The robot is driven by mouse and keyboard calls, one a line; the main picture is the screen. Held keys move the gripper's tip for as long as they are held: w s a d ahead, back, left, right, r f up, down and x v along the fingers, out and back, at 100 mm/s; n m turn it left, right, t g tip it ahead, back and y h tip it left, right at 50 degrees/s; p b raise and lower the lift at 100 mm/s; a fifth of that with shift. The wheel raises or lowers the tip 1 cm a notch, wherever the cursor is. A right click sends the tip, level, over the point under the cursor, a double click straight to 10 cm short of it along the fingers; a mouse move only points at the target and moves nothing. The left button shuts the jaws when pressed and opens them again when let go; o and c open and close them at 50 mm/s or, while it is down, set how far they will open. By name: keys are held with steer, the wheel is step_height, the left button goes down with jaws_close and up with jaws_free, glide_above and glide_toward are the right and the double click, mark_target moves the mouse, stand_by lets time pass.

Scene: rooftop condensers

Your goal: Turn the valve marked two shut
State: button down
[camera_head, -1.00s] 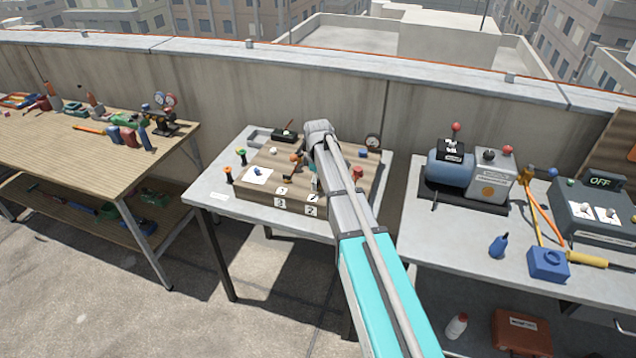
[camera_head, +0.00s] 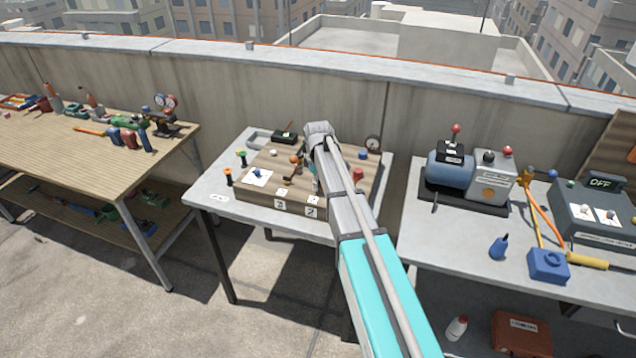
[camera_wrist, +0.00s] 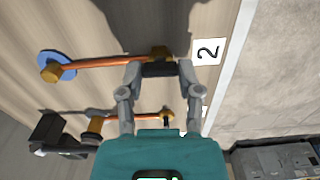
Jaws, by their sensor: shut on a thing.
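In the wrist view, a card marked 2 (camera_wrist: 207,51) lies on the wooden board (camera_wrist: 75,25), beside a brass valve body (camera_wrist: 160,52). A copper pipe (camera_wrist: 108,62) runs from this body to a blue disc (camera_wrist: 62,58) at left. My gripper (camera_wrist: 160,69) has both fingers closed on the valve's black handle (camera_wrist: 158,70), which lies crosswise between the fingertips. The head view also shows the board (camera_head: 262,192) and the number 2 card (camera_head: 311,212) on its front edge. My arm hides the fingertips and much of the board there.
A second copper pipe (camera_wrist: 140,116) with a brass fitting (camera_wrist: 167,117) lies close to my gripper, partly hidden by it. A blue tank unit (camera_head: 450,168) is on the right table. A concrete wall (camera_head: 240,95) runs behind.

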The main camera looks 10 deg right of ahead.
steer(key=m, duration=0.4)
steer(key=shift+m, duration=0.4)
steer(key=m, duration=0.4)
steer(key=shift+m, duration=0.3)
steer(key=m, duration=0.4)
steer(key=shift+m, duration=2.1)
steer(key=shift+c, duration=1.4)
jaws_free()
